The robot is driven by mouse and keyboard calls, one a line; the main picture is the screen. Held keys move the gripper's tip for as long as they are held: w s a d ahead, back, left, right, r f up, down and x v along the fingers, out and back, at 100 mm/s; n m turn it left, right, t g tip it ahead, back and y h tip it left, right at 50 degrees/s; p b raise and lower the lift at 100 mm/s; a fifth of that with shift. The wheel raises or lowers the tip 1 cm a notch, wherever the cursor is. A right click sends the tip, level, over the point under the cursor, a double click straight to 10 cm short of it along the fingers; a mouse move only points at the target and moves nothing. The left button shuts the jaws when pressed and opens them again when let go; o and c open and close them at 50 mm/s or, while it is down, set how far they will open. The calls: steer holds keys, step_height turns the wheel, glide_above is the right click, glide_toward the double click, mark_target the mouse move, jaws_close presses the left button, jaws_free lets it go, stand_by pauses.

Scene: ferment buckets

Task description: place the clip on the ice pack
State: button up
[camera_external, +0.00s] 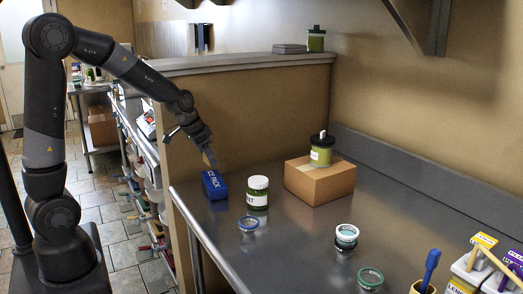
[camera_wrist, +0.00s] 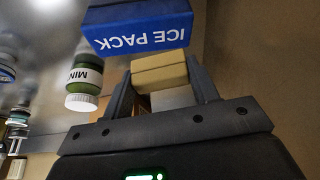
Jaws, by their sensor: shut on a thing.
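The ice pack (camera_external: 214,185) is a blue block with white lettering, lying on the metal counter near its left end. It also shows in the wrist view (camera_wrist: 140,30), at the top, beyond my fingertips. My gripper (camera_external: 208,156) is above the ice pack and points down. In the wrist view my gripper (camera_wrist: 161,80) is shut on the clip (camera_wrist: 160,72), a tan, block-like piece between the two fingers. The clip (camera_external: 210,160) shows as a small tan bit over the ice pack. I cannot tell whether it touches the pack.
A green jar with a white lid (camera_external: 257,193) stands just right of the ice pack. A cardboard box (camera_external: 320,183) bears another jar (camera_external: 321,150). A partition wall (camera_external: 262,115) rises behind.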

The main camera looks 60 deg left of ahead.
mark_target(205, 162)
steer(key=shift+w+a+f, duration=0.1)
steer(key=shift+a+f, duration=0.1)
steer(key=shift+a, duration=0.15)
steer(key=shift+f, duration=2.05)
steer(key=shift+f, duration=0.2)
steer(key=o, duration=1)
steer(key=shift+c, duration=0.2)
steer(key=shift+r, duration=0.1)
